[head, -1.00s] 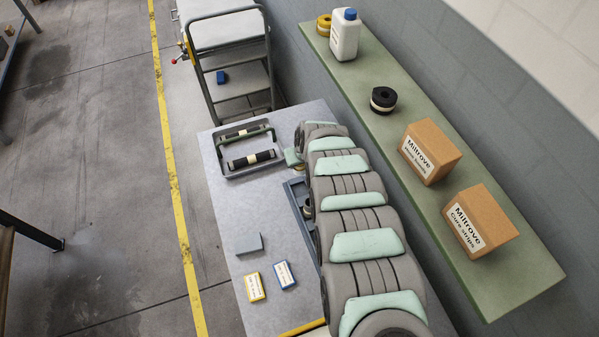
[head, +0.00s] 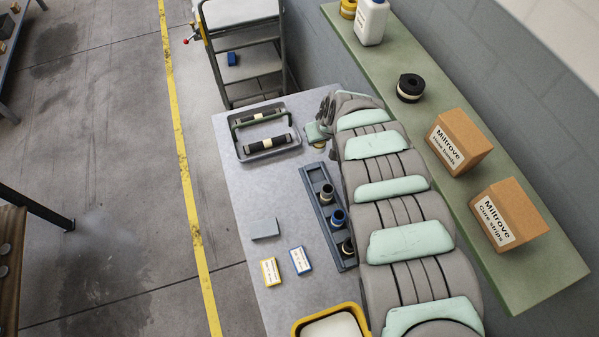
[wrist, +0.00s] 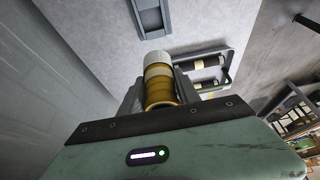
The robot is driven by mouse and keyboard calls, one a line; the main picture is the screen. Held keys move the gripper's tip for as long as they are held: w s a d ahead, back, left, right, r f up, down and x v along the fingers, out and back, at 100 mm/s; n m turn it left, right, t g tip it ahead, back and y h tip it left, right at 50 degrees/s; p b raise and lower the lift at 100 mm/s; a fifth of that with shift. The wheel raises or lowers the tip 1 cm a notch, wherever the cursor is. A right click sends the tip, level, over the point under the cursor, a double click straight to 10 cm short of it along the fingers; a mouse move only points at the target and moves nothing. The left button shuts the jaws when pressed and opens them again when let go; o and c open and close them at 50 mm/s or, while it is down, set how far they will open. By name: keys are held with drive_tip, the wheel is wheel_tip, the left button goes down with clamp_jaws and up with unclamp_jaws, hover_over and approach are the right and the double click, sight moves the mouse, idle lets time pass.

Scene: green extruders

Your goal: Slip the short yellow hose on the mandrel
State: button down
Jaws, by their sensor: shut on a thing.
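The short yellow hose (wrist: 160,90) stands between the fingers of my gripper (wrist: 158,84) in the wrist view. It has a cream band, and a pale cylindrical end shows above it; I cannot tell if that end is part of the hose. In the head view my gripper (head: 316,134) is over the table, right of the carrier tray, with a bit of yellow (head: 320,144) under it. A dark rack (head: 317,186) holds a few upright round pieces, one of them blue (head: 337,218). I cannot tell which piece is the mandrel. The hose is apart from the rack.
A carrier tray (head: 240,156) with a green handle holds two black hoses. A grey block (head: 264,228), yellow box (head: 270,271), blue box (head: 300,260) and yellow-rimmed bin (head: 303,326) are on the table. The shelf (head: 385,75) holds cartons, a bottle and rolls.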

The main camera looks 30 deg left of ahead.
wheel_tip(320, 180, down, 15)
drive_tip(key=shift+r, duration=0.15)
drive_tip(key=shift+s+f, duration=0.1)
drive_tip(key=shift+f, duration=1.9)
drive_tip(key=shift+d+f, duration=0.1)
drive_tip(key=shift+f, duration=0.2)
drive_tip(key=c, duration=0.9)
unclamp_jaws()
drive_tip(key=shift+r, duration=0.1)
